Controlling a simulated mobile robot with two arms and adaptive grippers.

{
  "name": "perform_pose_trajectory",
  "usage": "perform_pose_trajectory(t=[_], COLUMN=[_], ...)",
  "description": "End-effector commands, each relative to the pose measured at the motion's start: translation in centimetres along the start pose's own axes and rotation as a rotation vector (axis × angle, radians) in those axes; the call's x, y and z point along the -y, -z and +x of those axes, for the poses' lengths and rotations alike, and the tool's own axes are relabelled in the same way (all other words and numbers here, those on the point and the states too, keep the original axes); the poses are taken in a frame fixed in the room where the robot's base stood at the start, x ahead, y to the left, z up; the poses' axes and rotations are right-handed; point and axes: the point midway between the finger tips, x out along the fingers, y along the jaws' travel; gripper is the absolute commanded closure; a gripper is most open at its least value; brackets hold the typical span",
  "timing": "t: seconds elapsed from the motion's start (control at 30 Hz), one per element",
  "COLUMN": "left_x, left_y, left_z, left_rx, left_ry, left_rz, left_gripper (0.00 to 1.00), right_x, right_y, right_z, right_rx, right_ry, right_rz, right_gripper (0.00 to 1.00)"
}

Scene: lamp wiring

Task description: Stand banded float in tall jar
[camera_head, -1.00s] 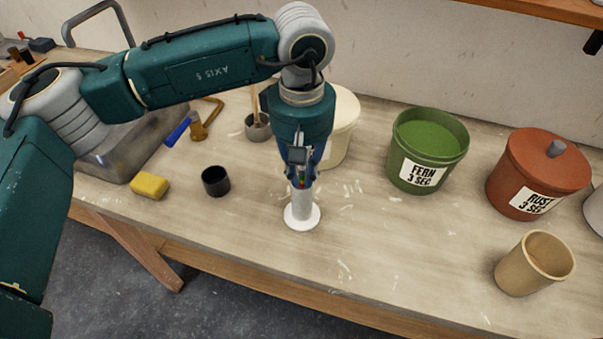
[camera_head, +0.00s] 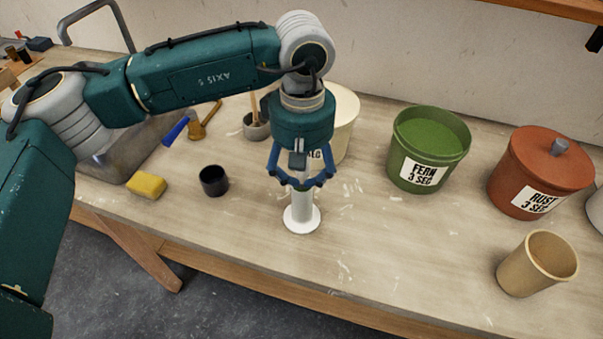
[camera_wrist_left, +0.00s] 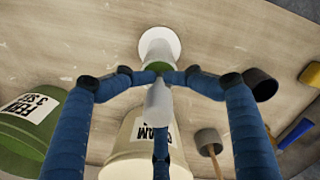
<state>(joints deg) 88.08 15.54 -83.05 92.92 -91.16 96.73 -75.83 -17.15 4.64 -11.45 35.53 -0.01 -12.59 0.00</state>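The tall jar (camera_head: 301,214) is a narrow white cylinder on a round white foot, standing upright on the bench. It also shows in the left wrist view (camera_wrist_left: 158,46). My left gripper (camera_head: 303,187) is directly above the jar, pointing down, its blue fingers spread apart around the jar's mouth. A bit of green, which seems to be part of the banded float (camera_wrist_left: 158,66), shows at the mouth between the fingertips. The rest of the float is hidden or cannot be made out. A pale grey piece near the third finger is unclear. My right gripper is not in view.
A cream bucket (camera_head: 343,128) stands close behind the gripper. A green bucket (camera_head: 418,172), a lidded rust bucket (camera_head: 520,176) and a tan cup (camera_head: 520,272) stand to the right. A black cup (camera_head: 214,182) and a yellow sponge (camera_head: 147,185) lie left. The bench front is clear.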

Motion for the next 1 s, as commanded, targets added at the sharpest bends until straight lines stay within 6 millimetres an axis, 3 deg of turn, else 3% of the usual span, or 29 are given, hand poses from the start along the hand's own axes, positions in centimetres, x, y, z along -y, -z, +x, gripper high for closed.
perform_pose_trajectory(t=[0.63, 0.77, 1.0], left_x=[0.1, 0.1, 0.0], left_y=[0.1, 0.1, 0.1], left_z=[-0.3, -2.1, -7.4], left_rx=[0.001, -0.003, -0.003], left_ry=[0.005, 0.003, 0.0], left_rz=[-0.002, -0.002, -0.002], left_gripper=[0.6, 0.6, 0.6], right_x=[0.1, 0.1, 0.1], right_y=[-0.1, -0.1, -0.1], right_z=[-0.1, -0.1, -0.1], right_rx=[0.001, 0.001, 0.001], right_ry=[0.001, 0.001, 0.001], right_rz=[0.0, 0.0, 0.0], right_gripper=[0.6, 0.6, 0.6])
